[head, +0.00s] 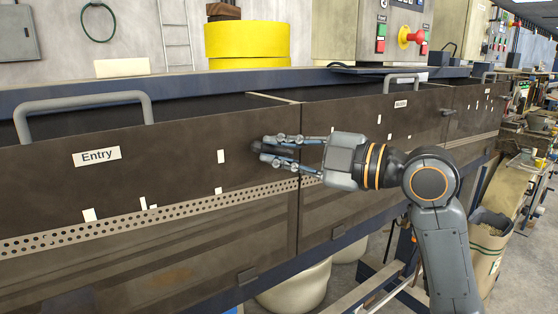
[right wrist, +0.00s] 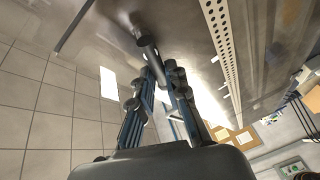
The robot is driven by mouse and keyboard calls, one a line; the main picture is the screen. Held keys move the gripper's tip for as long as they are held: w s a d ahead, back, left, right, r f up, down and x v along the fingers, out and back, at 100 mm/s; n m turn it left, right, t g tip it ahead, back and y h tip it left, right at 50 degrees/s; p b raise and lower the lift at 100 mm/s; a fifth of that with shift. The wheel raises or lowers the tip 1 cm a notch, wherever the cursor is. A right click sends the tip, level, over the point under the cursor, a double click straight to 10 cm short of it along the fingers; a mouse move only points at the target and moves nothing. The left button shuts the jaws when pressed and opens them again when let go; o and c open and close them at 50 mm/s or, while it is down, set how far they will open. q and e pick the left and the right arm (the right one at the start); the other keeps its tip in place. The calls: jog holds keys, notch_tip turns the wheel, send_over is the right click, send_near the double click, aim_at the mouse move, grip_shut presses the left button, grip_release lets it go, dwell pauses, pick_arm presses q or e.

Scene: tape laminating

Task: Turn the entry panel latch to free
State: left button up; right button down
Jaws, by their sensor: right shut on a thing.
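The entry panel (head: 150,170) is the dark brown front panel at the left of the head view, with a white "Entry" label (head: 97,156). Its latch is a short dark handle near the panel's right end, largely hidden by my fingers in the head view. In the right wrist view the latch (right wrist: 146,47) shows as a dark cylindrical bar on a pivot, at the fingertips. My right gripper (head: 266,150) reaches in from the right and is shut on the latch; its fingertips also show in the right wrist view (right wrist: 157,72). My left gripper is out of view.
A grey bar handle (head: 85,101) stands on the entry panel's top edge. A second panel (head: 355,140) adjoins on the right, with its own latch (head: 448,112). A perforated strip (head: 160,214) runs below. Small white tags mark the panel. Yellow rolls (head: 247,40) stand behind.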

aim_at(275, 124)
jog(key=m, duration=0.1)
jog(key=m+t+y+b, duration=0.1)
jog(key=m, duration=0.2)
jog(key=shift+w+d+r+y+b, duration=0.2)
jog(key=shift+d+r+y+b, duration=0.1)
jog(key=m, duration=0.1)
jog(key=m+t, duration=0.1)
jog(key=m, duration=0.1)
jog(key=shift+w+d+r+t, duration=0.15)
jog(key=shift+d+r+t, duration=0.1)
jog(key=shift+t, duration=0.15)
jog(key=m, duration=0.1)
jog(key=m+t, duration=0.1)
jog(key=m, duration=0.1)
jog(key=shift+w+d+r+m, duration=0.15)
jog(key=shift+w+d+m, duration=0.1)
jog(key=shift+m, duration=0.15)
jog(key=shift+w+d+m+t+h+p, duration=0.1)
jog(key=shift+d+m+t+h+p, duration=0.1)
jog(key=shift+m+t+p, duration=0.75)
jog(key=shift+w+d+m+t+h+p, duration=0.15)
jog(key=shift+m+t, duration=0.4)
jog(key=shift+m, duration=1.3)
jog(key=c, duration=1.3)
grip_release()
jog(key=shift+c, duration=0.2)
